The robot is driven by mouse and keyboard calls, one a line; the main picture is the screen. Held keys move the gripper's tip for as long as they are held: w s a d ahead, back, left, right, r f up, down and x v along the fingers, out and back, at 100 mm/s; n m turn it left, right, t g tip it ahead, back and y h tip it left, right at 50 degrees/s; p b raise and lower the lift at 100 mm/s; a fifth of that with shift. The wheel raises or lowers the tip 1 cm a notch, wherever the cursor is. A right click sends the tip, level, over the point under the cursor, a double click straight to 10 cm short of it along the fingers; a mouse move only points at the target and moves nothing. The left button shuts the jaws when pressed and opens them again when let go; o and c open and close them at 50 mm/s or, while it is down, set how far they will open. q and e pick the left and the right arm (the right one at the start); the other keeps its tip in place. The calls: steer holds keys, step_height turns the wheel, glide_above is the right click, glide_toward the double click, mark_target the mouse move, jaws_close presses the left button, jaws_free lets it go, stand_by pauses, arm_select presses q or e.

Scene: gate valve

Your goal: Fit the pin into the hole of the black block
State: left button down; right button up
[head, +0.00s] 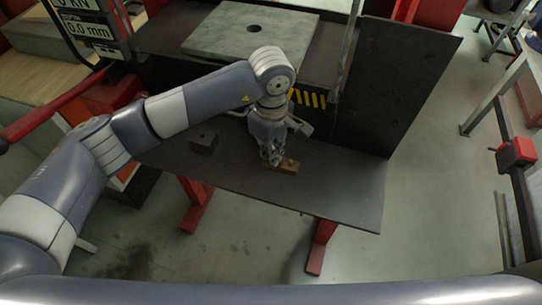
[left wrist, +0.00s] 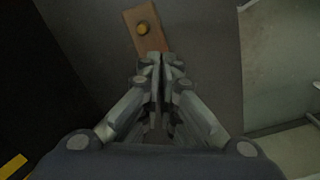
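The black block (head: 203,143) sits on the dark table, left of my left gripper in the head view; its top has a small hole. A brown wooden block (head: 287,166) lies on the table right beside the gripper tips. In the left wrist view the wooden block (left wrist: 150,38) carries a round, brass-coloured pin (left wrist: 143,27) standing in its top. My left gripper (head: 273,158) points down, and its fingertips (left wrist: 160,60) are together with nothing visible between them. They are near the block's end, apart from the pin. My right gripper is not in view.
The dark table (head: 335,195) has free room around both blocks. A dark upright panel (head: 390,85) stands at its right rear. A grey plate (head: 225,38) with a hole lies on a higher surface behind. Red supports (head: 322,245) are below the table.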

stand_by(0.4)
arm_select(q)
steer(key=shift+r+b, duration=0.7)
steer(key=shift+r, duration=0.05)
steer(key=shift+s+a+r+b, duration=0.1)
steer(key=shift+s+r+b, duration=0.15)
steer(key=shift+r+b, duration=0.2)
steer(key=shift+s+a+r+b, duration=0.1)
steer(key=shift+s+r+b, duration=0.1)
steer(key=shift+r+b, duration=0.2)
steer(key=s+a+r+b, duration=0.1)
steer(key=s+a+b, duration=0.1)
steer(key=s, duration=0.5)
steer(key=s+a+r+b, duration=0.1)
steer(key=s+a+b, duration=0.15)
steer(key=s, duration=0.35)
steer(key=w+a+f+m, duration=0.2)
steer(key=a+f+m, duration=0.1)
steer(key=a+m, duration=0.2)
steer(key=w+a+f+m, duration=0.2)
steer(key=a+m, duration=0.3)
steer(key=a, duration=0.4)
steer(key=shift+f, duration=0.7)
